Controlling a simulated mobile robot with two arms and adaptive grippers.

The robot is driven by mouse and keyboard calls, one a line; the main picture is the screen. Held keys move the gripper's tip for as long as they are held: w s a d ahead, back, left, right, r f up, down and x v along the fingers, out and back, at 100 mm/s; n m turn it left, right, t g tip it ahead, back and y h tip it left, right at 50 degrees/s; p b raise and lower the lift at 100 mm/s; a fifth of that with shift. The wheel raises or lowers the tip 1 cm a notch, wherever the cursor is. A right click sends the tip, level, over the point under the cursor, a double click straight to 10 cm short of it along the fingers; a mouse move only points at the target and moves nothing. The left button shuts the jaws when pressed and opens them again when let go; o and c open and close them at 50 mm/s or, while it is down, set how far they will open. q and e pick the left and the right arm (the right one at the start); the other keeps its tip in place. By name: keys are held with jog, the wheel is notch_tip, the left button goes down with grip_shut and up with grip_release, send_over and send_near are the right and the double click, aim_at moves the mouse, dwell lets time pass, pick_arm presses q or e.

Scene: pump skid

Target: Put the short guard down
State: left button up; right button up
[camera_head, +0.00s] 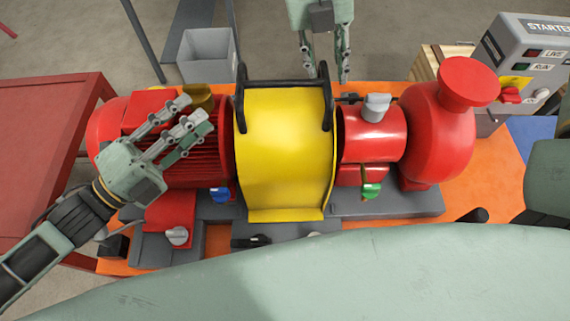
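The yellow guard (283,150), the only guard I see, sits between the red ribbed motor and the red pump parts, covering what lies beneath. It has black handles (241,98) along its upper left and right edges. My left gripper (197,111) is open and empty above the motor, left of the guard, with its fingers pointing up and right. My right gripper (328,76) comes in from the top, pointing down. Its fingers are spread on either side of the right handle's far end; I cannot tell whether they touch it.
The red motor (210,160) is left of the guard, and the red pump (440,130) is right. A grey bin (207,55) stands behind. A red table (45,130) is at left. A starter box (525,50) is at upper right. Small coloured knobs line the skid's front.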

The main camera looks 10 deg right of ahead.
notch_tip(320, 180, up, 12)
jog(key=a, duration=0.2)
jog(key=shift+w+a, duration=0.15)
jog(key=shift+w, duration=0.1)
jog(key=shift+f, duration=0.2)
dwell(0.4)
